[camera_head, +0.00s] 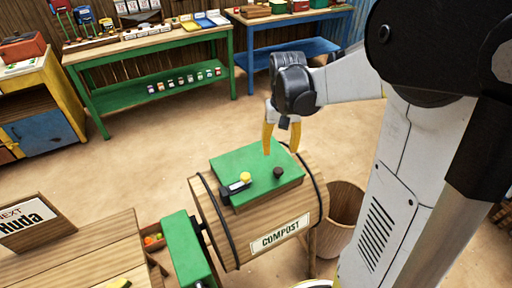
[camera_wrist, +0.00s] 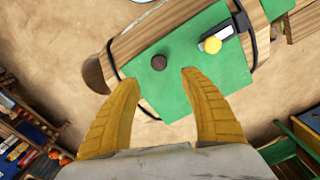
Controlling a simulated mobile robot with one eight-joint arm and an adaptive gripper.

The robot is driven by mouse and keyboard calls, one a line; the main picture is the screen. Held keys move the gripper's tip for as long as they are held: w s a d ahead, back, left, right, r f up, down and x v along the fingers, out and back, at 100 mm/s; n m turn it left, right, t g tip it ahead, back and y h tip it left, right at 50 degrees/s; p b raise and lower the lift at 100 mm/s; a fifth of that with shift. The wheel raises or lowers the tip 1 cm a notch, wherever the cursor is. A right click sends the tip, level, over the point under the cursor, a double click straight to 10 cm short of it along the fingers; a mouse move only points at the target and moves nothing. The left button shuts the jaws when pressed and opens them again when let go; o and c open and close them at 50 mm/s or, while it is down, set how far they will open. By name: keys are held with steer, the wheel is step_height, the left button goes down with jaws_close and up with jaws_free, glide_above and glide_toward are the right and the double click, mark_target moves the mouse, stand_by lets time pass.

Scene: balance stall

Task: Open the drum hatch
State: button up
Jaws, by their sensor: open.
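The wooden compost drum (camera_head: 266,231) lies on its side in the head view, with dark bands and a COMPOST label. Its green hatch (camera_head: 244,160) is shut on top and carries a dark round knob (camera_head: 278,173) and a latch with a yellow knob (camera_head: 245,178). In the wrist view the hatch (camera_wrist: 182,97) lies beyond my fingers, with the dark knob (camera_wrist: 159,63) and the yellow knob (camera_wrist: 212,45) above the fingertips. My gripper (camera_head: 281,146) is open and empty, its yellow fingers above the hatch's far edge. The fingers also show in the wrist view (camera_wrist: 158,80).
A wooden bin (camera_head: 343,217) stands right of the drum. A green post (camera_head: 187,248) and a wooden table (camera_head: 88,252) with a Huda sign (camera_head: 35,221) are at the left. Green (camera_head: 142,46) and blue (camera_head: 283,19) stalls line the back. The floor between is clear.

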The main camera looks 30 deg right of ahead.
mark_target(278, 170)
step_height(278, 170, down, 10)
steer(key=b, duration=0.2)
steer(key=shift+s+b, duration=0.1)
steer(key=shift+b, duration=0.2)
jaws_close()
